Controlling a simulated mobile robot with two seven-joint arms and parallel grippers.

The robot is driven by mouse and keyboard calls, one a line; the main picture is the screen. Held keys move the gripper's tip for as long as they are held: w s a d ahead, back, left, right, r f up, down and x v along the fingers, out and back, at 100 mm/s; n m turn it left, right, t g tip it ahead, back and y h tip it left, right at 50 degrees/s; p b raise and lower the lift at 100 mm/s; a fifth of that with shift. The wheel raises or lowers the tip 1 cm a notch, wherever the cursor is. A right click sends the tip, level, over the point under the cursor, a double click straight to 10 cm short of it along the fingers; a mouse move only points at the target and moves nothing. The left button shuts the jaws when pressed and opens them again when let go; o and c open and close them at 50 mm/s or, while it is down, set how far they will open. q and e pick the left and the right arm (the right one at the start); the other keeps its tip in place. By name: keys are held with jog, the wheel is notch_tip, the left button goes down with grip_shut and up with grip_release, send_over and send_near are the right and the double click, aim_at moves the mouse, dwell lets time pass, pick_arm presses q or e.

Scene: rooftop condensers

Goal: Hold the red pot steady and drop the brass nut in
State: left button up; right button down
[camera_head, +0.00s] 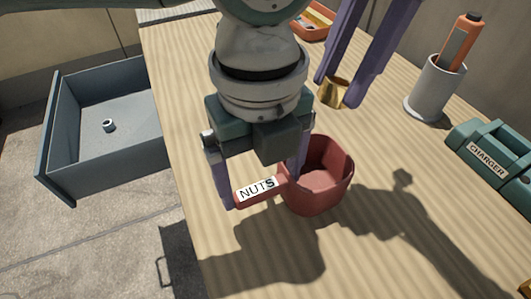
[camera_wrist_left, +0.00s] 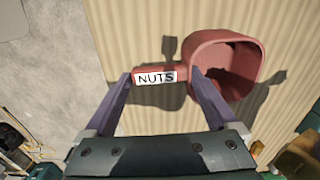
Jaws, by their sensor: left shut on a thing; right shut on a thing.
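The red pot (camera_head: 318,190) stands on the wooden bench, its open top facing up and its inside looking empty. Its handle carries a "NUTS" label (camera_head: 257,189) and points left. My left gripper (camera_head: 262,186) is shut on this handle, one finger at the outer end and one close to the pot wall. The left wrist view shows the same grip (camera_wrist_left: 160,76) beside the pot (camera_wrist_left: 250,66). My right gripper (camera_head: 336,94) is shut on the brass nut (camera_head: 332,92), beyond the pot in the head view and apparently above the bench.
A grey cup (camera_head: 425,95) with an orange-handled tool (camera_head: 461,40) stands at right, near a green charger (camera_head: 490,147). An orange tray (camera_head: 313,24) lies at the back. An open drawer (camera_head: 75,150) at left holds a small grey ring (camera_head: 108,125). Bench front is clear.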

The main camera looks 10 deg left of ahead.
jog(key=shift+f, duration=2.6)
jog(key=c, duration=0.5)
grip_release()
jog(key=v, duration=1.2)
pick_arm(q)
jog(key=o, duration=1.1)
jog(key=shift+c, duration=0.2)
